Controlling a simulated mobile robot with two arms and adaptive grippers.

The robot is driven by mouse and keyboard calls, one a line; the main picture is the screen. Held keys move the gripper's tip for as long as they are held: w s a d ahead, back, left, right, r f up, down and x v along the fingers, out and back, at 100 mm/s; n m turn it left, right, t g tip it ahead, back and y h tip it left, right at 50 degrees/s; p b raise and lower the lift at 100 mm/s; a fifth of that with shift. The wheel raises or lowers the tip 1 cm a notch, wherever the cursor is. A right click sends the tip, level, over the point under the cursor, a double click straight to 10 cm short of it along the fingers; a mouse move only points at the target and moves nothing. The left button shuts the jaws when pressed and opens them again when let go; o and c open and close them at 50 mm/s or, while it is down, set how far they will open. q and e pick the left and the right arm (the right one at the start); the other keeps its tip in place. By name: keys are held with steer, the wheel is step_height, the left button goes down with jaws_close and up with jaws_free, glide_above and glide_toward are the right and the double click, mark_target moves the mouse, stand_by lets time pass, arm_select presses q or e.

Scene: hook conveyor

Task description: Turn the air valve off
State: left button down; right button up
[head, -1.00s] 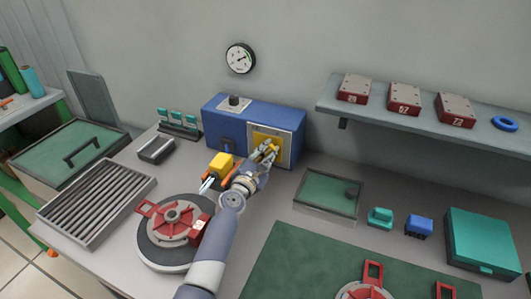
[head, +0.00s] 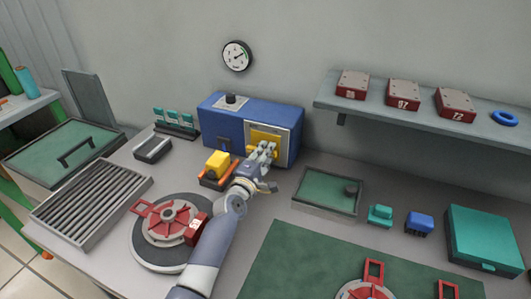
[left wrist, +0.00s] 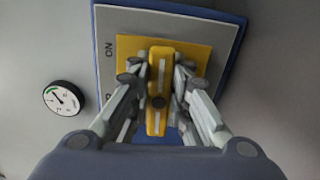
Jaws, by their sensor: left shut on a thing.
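The air valve is a yellow handle (left wrist: 157,92) on a yellow plate (left wrist: 195,52), set in a grey panel on the front of the blue box (head: 228,125). "ON" is printed on the panel beside the plate; another marking lower down is mostly hidden by a finger. My left gripper (head: 262,150) is at the valve. In the left wrist view the gripper (left wrist: 157,98) has its fingers on both sides of the handle, shut on it. The handle runs upright in that view. A round pressure gauge (head: 237,55) hangs on the wall above the box. My right gripper is out of view.
A yellow block (head: 217,164) in an orange-edged holder stands left of my left wrist. A round fixture with red handles (head: 160,255) lies below the forearm. A green-floored tray (head: 325,190) stands to the right, and a shelf (head: 430,110) with red blocks is above it.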

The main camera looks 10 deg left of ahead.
arm_select(q)
steer(key=shift+f+m, duration=0.15)
steer(key=shift+m, duration=0.35)
steer(key=c, duration=1.5)
jaws_free()
steer(key=s, duration=0.4)
steer(key=s+a, duration=0.1)
steer(key=s, duration=0.3)
steer(key=s+a, duration=0.1)
steer(key=s, duration=0.2)
steer(key=shift+s+a, duration=0.1)
steer(key=shift+s, duration=0.3)
